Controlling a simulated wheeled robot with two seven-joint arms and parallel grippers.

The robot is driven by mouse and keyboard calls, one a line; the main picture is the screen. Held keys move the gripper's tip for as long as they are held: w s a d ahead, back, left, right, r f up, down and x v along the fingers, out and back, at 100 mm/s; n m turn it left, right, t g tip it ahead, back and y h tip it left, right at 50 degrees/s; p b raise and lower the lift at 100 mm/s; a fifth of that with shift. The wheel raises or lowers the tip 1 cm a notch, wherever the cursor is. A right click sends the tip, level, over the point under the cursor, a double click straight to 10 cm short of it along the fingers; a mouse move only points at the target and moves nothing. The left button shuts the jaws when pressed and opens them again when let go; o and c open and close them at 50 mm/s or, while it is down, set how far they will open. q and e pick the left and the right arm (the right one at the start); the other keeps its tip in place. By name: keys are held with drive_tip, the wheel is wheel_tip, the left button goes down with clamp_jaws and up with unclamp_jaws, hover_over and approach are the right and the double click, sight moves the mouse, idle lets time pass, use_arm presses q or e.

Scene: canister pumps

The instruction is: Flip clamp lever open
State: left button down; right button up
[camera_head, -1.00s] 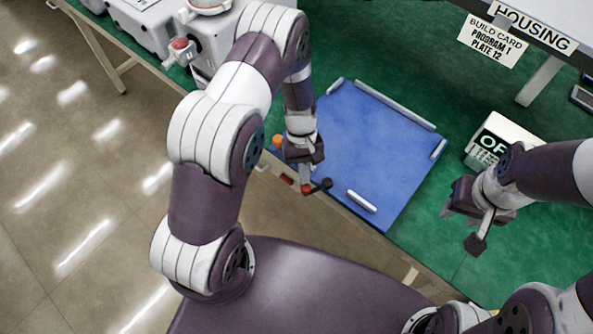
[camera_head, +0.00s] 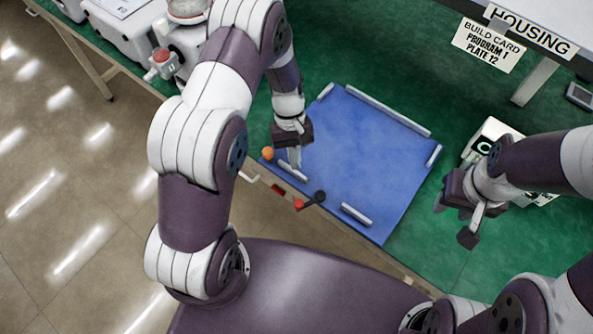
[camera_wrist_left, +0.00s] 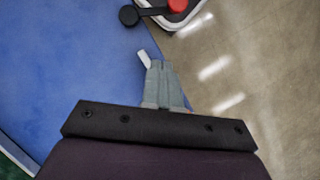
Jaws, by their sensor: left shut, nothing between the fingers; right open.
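The clamp lever (camera_head: 311,201) is at the front edge of the blue mat (camera_head: 370,150). It is a dark arm with a black knob at its mat end and a red part at its other end. In the left wrist view the lever (camera_wrist_left: 151,11) shows at the top, beyond the fingertips. My left gripper (camera_head: 295,164) is shut and empty over the mat's left part, apart from the lever. Its closed fingers also show in the wrist view (camera_wrist_left: 160,66). My right gripper (camera_head: 453,218) is open and empty over the green table, right of the mat.
Light rails edge the mat; one (camera_head: 356,214) lies right of the lever. An orange ball-like knob (camera_head: 267,153) is at the mat's left corner. A white box (camera_head: 490,140) stands behind my right gripper. White pump units (camera_head: 130,30) stand at the back left. The mat's middle is clear.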

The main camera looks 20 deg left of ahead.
use_arm(q)
wheel_tip(320, 180, up, 6)
drive_tip(key=shift+w+a+r+b, duration=0.25)
drive_tip(key=shift+a+b, duration=0.05)
drive_tip(key=shift+b, duration=0.1)
use_arm(e)
drive_tip(key=shift+s+d+f, duration=0.15)
drive_tip(key=shift+s+f, duration=0.05)
drive_tip(key=shift+s, duration=0.25)
drive_tip(key=shift+s+d+f, duration=0.1)
drive_tip(key=shift+s+f, duration=0.05)
drive_tip(key=shift+s, duration=0.3)
